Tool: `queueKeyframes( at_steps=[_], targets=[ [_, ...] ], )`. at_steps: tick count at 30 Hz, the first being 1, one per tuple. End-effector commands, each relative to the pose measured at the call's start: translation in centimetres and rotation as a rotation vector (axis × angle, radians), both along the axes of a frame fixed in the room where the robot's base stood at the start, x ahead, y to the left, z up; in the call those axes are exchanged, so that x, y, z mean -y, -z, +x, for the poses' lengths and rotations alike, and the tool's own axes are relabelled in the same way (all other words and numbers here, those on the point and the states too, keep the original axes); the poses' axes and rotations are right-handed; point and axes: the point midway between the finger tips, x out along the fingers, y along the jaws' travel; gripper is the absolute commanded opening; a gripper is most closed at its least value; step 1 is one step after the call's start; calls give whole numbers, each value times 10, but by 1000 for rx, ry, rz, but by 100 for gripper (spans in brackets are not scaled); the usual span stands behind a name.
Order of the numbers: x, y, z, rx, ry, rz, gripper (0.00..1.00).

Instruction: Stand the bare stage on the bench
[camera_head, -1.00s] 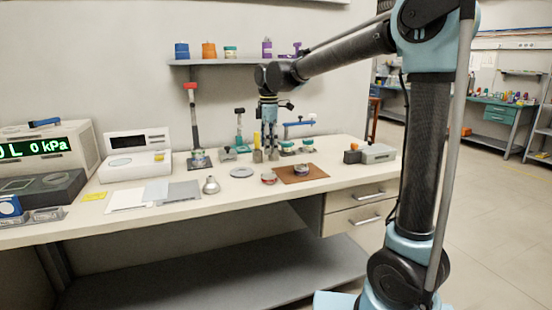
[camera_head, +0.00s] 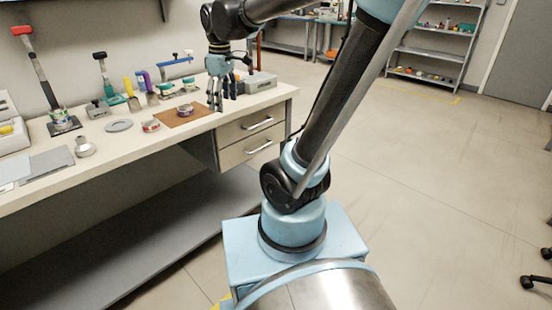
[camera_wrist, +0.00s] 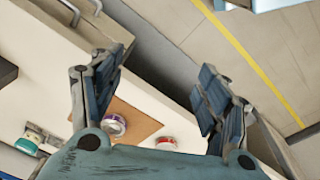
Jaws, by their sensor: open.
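I cannot tell for sure which piece is the bare stage. A low round piece with a purple and white rim (camera_head: 185,109) sits on the brown mat (camera_head: 203,114); it also shows in the wrist view (camera_wrist: 114,125). A red-banded round piece (camera_head: 151,126) stands on the bench (camera_head: 120,154) just left of the mat, also in the wrist view (camera_wrist: 166,143). My gripper (camera_head: 215,107) is open and empty, pointing down near the bench's front edge, right of the mat. In the wrist view its fingers (camera_wrist: 160,65) are wide apart with nothing between them.
A flat grey disc (camera_head: 118,125) and a silver flask-like piece (camera_head: 84,147) lie left on the bench. A red-topped stand (camera_head: 40,82) and blue-handled tools stand behind. A grey box (camera_head: 260,82) is at the bench's right end. Drawers (camera_head: 245,125) sit below; open floor lies right.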

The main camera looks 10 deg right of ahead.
Motion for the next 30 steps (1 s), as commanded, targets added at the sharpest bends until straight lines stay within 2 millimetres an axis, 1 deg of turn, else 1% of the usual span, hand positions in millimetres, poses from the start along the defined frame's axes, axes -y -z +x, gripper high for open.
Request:
queueKeyframes(
  at_steps=[1,6,11,15,18,22,25,30],
  targets=[
    [17,8,-12,4,67,5,69],
    [61,38,-48,22,300,28,69],
    [94,70,-84,40,517,51,69],
    [117,103,-114,55,702,72,69],
    [128,124,-131,66,817,85,69],
    [137,144,-147,75,920,97,69],
    [140,152,-153,78,963,104,69],
    [141,155,-155,80,980,106,69]
  ],
)
